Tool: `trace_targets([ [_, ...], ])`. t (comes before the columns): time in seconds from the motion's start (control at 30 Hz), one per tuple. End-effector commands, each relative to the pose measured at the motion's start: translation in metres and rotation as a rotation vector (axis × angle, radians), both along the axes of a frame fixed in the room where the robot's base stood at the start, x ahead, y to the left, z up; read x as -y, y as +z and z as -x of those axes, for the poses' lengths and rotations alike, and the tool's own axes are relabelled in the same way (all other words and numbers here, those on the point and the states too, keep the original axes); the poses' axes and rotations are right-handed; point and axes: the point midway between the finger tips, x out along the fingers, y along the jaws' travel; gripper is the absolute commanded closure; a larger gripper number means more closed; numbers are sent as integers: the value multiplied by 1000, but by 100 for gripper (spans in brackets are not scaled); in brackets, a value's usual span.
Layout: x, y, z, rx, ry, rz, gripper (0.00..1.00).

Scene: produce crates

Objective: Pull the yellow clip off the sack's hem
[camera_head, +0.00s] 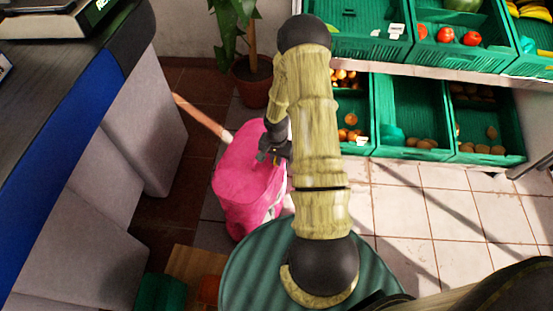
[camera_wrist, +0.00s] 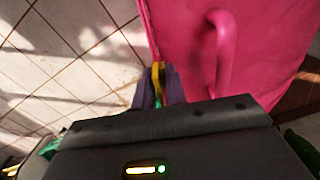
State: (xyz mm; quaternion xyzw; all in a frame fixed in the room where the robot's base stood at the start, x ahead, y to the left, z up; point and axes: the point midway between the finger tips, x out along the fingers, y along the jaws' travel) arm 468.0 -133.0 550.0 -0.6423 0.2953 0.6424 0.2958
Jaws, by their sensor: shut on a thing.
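The pink sack (camera_head: 240,180) stands on the floor left of my arm in the head view. In the wrist view its pink side (camera_wrist: 260,50) fills the upper right, with a raised pink loop on it. My gripper (camera_head: 272,154) is at the sack's right side. In the wrist view its purple fingers (camera_wrist: 158,88) are shut on the yellow clip (camera_wrist: 157,70), right by the sack's left edge. The fingers hide part of the clip. I cannot tell whether the clip still grips the hem. The clip is not distinguishable in the head view.
A counter (camera_head: 95,120) stands at the left. A potted plant (camera_head: 253,82) is behind the sack. Green produce crates (camera_head: 410,115) fill the shelves at the upper right. A round green ribbed surface (camera_head: 255,270) lies below my arm. Tiled floor (camera_head: 450,215) is open at the right.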

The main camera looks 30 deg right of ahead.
Motion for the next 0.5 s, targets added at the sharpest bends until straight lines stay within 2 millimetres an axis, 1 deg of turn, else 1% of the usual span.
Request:
trace_targets([
  [0.5,-1,7,0,0,1,0,100],
])
